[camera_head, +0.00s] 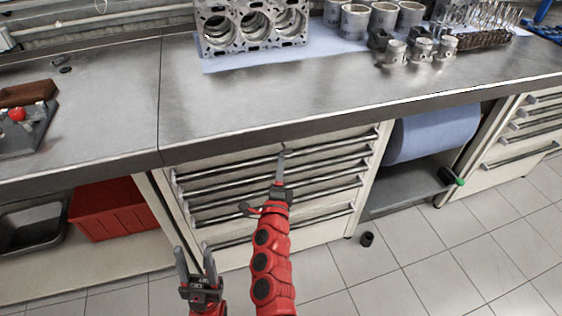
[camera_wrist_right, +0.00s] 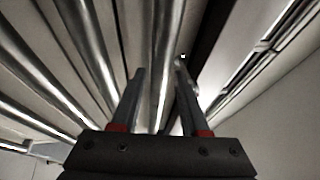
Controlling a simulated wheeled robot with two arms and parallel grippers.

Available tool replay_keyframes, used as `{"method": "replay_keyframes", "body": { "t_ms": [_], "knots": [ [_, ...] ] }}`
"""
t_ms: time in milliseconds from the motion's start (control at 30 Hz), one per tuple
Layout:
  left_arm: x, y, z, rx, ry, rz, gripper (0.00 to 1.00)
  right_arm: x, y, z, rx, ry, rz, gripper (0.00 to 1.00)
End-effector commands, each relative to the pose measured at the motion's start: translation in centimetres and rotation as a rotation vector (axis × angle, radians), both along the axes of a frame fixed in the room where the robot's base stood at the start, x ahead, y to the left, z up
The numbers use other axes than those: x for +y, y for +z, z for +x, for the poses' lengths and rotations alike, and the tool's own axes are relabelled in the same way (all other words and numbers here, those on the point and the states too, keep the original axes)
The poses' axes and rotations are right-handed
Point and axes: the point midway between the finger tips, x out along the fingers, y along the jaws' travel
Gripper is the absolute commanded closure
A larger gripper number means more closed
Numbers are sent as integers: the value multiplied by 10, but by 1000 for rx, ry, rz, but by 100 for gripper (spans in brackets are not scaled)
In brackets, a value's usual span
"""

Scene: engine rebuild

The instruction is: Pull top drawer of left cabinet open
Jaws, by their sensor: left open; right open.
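The left cabinet (camera_head: 268,237) stands under the workbench, with several drawers that have long horizontal bar handles. Its top drawer handle (camera_head: 225,166) runs just below the bench edge, and the drawers look closed. My right gripper (camera_head: 281,168) is in front of the top handle, near its middle. In the right wrist view its fingers (camera_wrist_right: 160,72) are open, and a metal bar (camera_wrist_right: 164,45) runs between them; contact cannot be told. My left gripper (camera_head: 195,262) is open and empty, low in front of the cabinet's left side, with its fingers pointing up.
The bench top (camera_head: 260,100) overhangs the drawers. An engine block (camera_head: 252,25) and pistons (camera_head: 395,52) stand on it. A red bin (camera_head: 108,208) is left of the cabinet; a blue paper roll (camera_head: 432,133) is right. A small dark cylinder (camera_head: 367,239) sits on the floor.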

Motion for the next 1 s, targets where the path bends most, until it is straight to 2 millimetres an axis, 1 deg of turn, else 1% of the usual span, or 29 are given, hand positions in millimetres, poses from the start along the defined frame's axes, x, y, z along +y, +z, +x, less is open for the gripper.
{"method": "replay_keyframes", "body": {
  "t_ms": [33, 133, 433, 567, 600, 667, 700, 1000],
  "knots": [
    [0, 0, 0, 0, 0, 0, 50, -1, 1, 5, 0, 0, 0, 56],
    [0, 0, 0, 0, 0, 0, 50, 0, 2, 10, 1, 2, -1, 56],
    [0, 0, 0, 0, 0, 0, 50, -1, 2, 12, 0, 1, -1, 56],
    [0, 0, 0, 0, 0, 0, 50, -1, 2, 12, 0, 1, -1, 79],
    [0, 0, 0, 0, 0, 0, 50, -1, 2, 12, 0, 1, -1, 86],
    [0, 0, 0, 0, 0, 0, 50, -1, 2, 12, 0, 1, -1, 97],
    [0, 0, 0, 0, 0, 0, 50, -1, 2, 12, 0, 1, -1, 100],
    [0, 0, 0, 0, 0, 0, 50, -1, 2, 11, 1, 1, -1, 100]
  ]
}}
